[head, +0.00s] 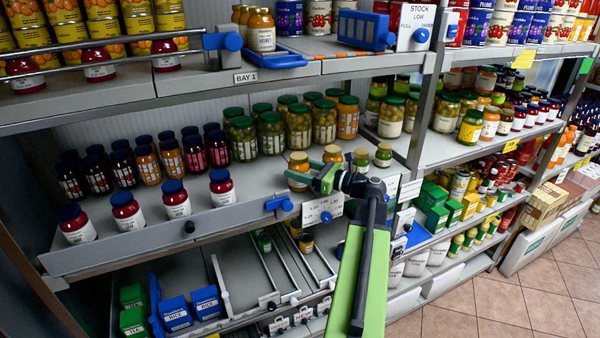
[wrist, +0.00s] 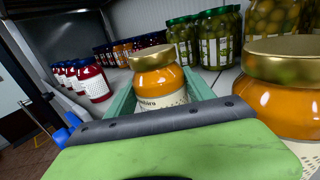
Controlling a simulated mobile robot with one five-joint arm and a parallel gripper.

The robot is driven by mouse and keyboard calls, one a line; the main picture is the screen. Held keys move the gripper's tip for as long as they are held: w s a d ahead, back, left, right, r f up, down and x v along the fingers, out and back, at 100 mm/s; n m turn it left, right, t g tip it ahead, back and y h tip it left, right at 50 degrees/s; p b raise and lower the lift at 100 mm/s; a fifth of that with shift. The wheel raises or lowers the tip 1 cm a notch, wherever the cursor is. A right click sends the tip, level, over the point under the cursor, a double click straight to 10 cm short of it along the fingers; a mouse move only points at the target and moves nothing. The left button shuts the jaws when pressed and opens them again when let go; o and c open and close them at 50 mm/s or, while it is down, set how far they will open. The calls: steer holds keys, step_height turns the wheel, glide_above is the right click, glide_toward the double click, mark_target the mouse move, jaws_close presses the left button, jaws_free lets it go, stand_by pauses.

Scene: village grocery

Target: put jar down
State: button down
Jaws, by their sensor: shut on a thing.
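My gripper (head: 312,178) is at the middle shelf, near its front edge. It is shut on an orange jar (head: 298,165) with a gold lid and a cream label. In the wrist view this jar (wrist: 157,80) stands upright between the teal fingers (wrist: 122,100). Its lower part is hidden by my gripper, and I cannot tell whether its base touches the shelf. A second orange jar (wrist: 275,95) with a gold lid is close on the right in the wrist view; its lid (head: 332,152) shows behind my gripper in the head view.
Red jars with blue lids (head: 175,199) stand at the shelf front on the left. Large green jars (head: 271,132) stand behind. A small green-lidded jar (head: 383,155) is to the right. The shelf (head: 250,185) is bare left of the held jar. A blue clip (head: 279,204) sits on the front rail.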

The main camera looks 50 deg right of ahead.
steer(key=shift+f, duration=0.15)
steer(key=c, duration=0.7)
jaws_free()
steer(key=shift+o, duration=0.2)
steer(key=shift+s+d+r, duration=0.1)
steer(key=shift+s+r, duration=0.1)
steer(key=shift+s, duration=0.05)
steer(key=v, duration=1.1)
steer(key=shift+s, duration=0.25)
steer(key=shift+s, duration=0.1)
